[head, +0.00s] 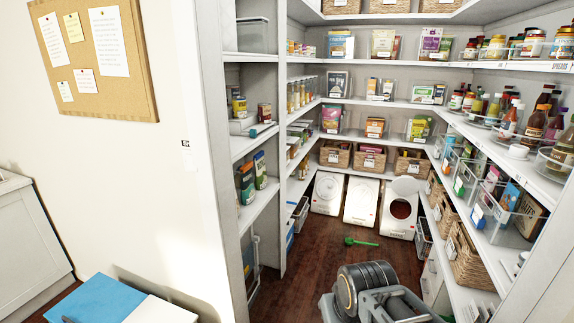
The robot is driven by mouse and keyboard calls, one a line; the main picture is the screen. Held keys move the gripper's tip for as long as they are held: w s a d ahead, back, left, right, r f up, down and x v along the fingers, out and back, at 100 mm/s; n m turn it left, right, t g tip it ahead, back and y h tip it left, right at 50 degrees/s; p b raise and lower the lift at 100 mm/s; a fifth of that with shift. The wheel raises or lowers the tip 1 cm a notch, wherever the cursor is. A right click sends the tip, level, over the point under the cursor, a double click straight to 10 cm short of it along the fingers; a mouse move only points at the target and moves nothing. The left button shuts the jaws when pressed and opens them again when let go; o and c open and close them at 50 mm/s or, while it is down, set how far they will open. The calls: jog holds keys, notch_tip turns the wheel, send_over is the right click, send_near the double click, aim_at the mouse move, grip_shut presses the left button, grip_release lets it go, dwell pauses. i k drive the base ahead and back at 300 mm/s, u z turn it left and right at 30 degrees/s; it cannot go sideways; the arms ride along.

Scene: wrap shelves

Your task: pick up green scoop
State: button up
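The green scoop (360,241) lies flat on the dark wooden floor of the pantry, in front of the white bins. Its handle points to the right, and nothing covers it. Part of my own arm shows at the bottom, nearer to me than the scoop and a gap apart from it. The fingers of my gripper cannot be made out in this view.
Three white bins stand behind the scoop: a left one (328,193), a middle one (361,201) and an open right one (398,212). Loaded shelves line both sides. A blue-and-white surface (98,300) is at the lower left. The floor (322,258) around the scoop is clear.

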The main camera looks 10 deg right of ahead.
aim_at(349, 242)
jog(key=z, duration=0.45)
jog(key=i, duration=1.4)
jog(key=z, duration=0.25)
jog(key=i, duration=2.45)
jog(key=u, duration=0.05)
